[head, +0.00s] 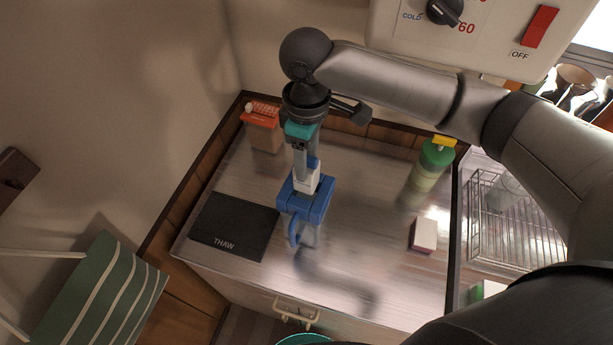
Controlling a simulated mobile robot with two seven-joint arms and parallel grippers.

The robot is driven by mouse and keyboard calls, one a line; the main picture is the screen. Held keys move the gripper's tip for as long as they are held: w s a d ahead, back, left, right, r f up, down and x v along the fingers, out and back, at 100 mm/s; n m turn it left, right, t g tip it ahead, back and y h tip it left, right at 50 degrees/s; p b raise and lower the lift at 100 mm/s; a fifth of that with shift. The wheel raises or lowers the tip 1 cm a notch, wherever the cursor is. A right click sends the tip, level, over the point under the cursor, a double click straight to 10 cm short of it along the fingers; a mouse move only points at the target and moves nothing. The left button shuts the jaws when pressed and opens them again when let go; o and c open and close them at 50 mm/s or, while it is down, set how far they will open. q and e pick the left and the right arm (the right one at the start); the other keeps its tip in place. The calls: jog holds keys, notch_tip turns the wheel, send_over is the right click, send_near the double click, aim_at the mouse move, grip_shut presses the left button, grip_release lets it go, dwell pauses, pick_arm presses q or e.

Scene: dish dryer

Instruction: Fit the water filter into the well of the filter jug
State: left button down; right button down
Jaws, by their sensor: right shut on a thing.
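The filter jug (318,211) stands on the counter with its blue top and blue handle facing the front. The water filter (308,181) is a small white piece right at the jug's top opening. My right gripper (302,165) comes down from above and is shut on the filter. The filter's lower end is hidden by the jug's rim, or overlaps it in the picture; I cannot tell how deep it sits. My left gripper is not in view.
A black THAW mat (234,226) lies left of the jug. An orange-lidded container (265,132) stands at the back left. A green bottle with a yellow cap (431,170) and a small white-topped block (425,233) are to the right. A wire dish rack (512,222) stands far right.

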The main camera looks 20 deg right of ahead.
notch_tip(320, 180, down, 6)
jog(key=shift+f, duration=0.1)
dwell(0.4)
jog(key=shift+c, duration=1.4)
grip_release()
notch_tip(320, 180, up, 12)
jog(key=shift+r, duration=0.15)
